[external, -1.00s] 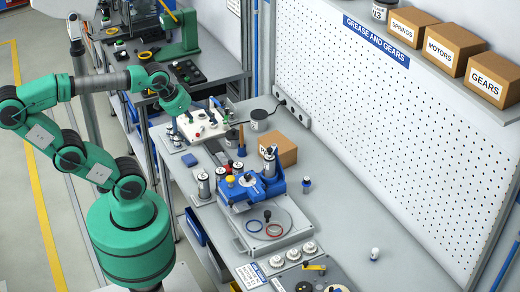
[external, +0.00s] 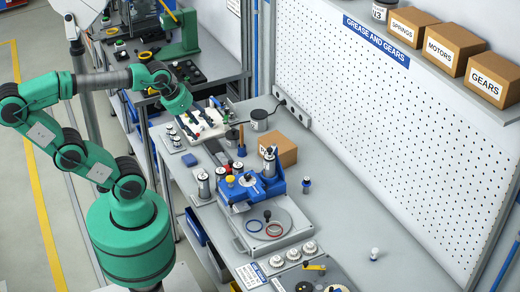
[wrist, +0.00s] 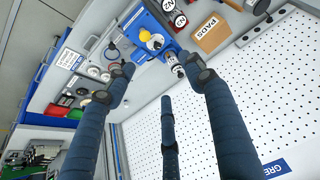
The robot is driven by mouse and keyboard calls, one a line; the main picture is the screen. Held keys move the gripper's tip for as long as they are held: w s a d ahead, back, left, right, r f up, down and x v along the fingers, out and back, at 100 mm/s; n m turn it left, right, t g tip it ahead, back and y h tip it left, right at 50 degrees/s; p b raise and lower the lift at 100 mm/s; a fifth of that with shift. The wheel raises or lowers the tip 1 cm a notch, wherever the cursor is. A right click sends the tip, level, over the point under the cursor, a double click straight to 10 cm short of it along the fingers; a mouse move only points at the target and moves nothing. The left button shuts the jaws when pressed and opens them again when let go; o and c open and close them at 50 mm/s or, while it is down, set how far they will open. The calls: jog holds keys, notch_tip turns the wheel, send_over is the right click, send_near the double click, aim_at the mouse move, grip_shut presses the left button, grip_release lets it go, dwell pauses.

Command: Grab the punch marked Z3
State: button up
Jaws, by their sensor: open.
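I cannot read a Z3 mark in any view. In the external view, small pieces with light tops stand by the near-left bench edge (external: 172,134), and silver cylinders (external: 203,186) stand left of a blue fixture (external: 262,188). In the external view my wrist hangs above the far part of the bench, short of the blue fixture; the fingers are hard to make out there.
A cardboard box marked PADS (wrist: 211,33) stands by the blue fixture (wrist: 150,35). The pegboard wall (external: 390,140) rises along the bench's right side. The bench (external: 345,215) right of the fixture is mostly clear.

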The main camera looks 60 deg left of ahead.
jog(key=w+d+r+n+g+p, duration=0.1)
jog(key=w+r+n+g+p, duration=0.2)
jog(key=w, duration=1)
jog(key=n+g+p, duration=0.3)
jog(key=n+p, duration=0.5)
jog(key=p, duration=0.4)
send_over(307, 179)
notch_tip(307, 179, down, 26)
jog(key=shift+f, duration=0.25)
notch_tip(307, 179, down, 8)
jog(key=shift+w+f+p, duration=0.1)
jog(key=shift+f+p, duration=0.15)
jog(key=shift+p, duration=0.1)
jog(key=shift+f, duration=0.1)
